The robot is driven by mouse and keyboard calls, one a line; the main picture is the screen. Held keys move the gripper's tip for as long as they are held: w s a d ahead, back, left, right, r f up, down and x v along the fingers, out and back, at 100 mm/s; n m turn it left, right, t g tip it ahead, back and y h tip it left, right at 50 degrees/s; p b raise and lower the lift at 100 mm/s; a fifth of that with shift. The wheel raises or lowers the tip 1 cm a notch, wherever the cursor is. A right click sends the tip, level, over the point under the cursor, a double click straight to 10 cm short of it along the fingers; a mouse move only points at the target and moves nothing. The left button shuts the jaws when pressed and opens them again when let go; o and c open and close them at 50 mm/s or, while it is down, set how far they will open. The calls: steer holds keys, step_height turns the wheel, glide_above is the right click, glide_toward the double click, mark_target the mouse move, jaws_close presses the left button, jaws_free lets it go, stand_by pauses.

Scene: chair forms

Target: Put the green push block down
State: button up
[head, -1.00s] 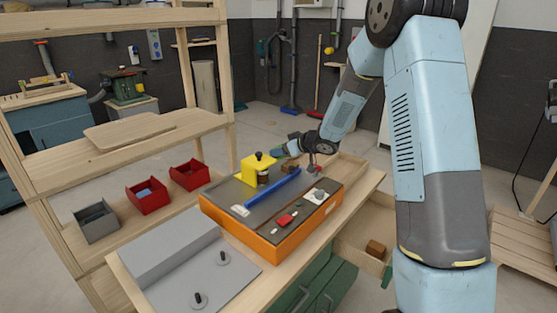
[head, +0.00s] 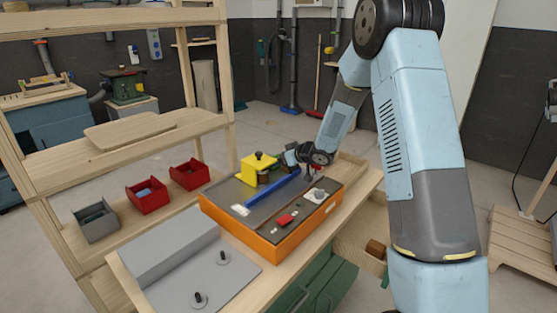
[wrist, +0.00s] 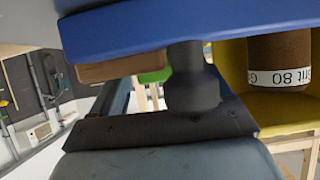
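A small green patch, likely part of the green push block (wrist: 155,76), shows in the wrist view behind a dark round post. Most of it is hidden there, and I cannot make it out clearly in the head view. My gripper (head: 291,158) is at the far part of the orange-sided bench box (head: 262,241), beside the yellow block (head: 252,167) and close to the blue bar (head: 275,193). Its fingertips are too small and covered to tell whether they are open or shut, or whether they hold the green block.
A red piece (head: 286,219) lies on the box top. A grey plate (head: 215,275) stands nearer.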

steer(key=shift+o, duration=0.3)
steer(key=shift+r, duration=0.1)
steer(key=s+d+r+m+t+h, duration=0.2)
steer(key=s+d+r+m+h, duration=0.6)
steer(key=s+d+r, duration=1.25)
steer(key=s+a+r+g, duration=0.1)
steer(key=s+a+g, duration=0.1)
steer(key=s, duration=1)
steer(key=s+a+r+m+g, duration=0.1)
steer(key=s+a+r+g, duration=0.1)
steer(key=s, duration=1.1)
steer(key=shift+s+r+g+h, duration=0.15)
steer(key=shift+s+g+h, duration=0.15)
steer(key=shift+g, duration=0.2)
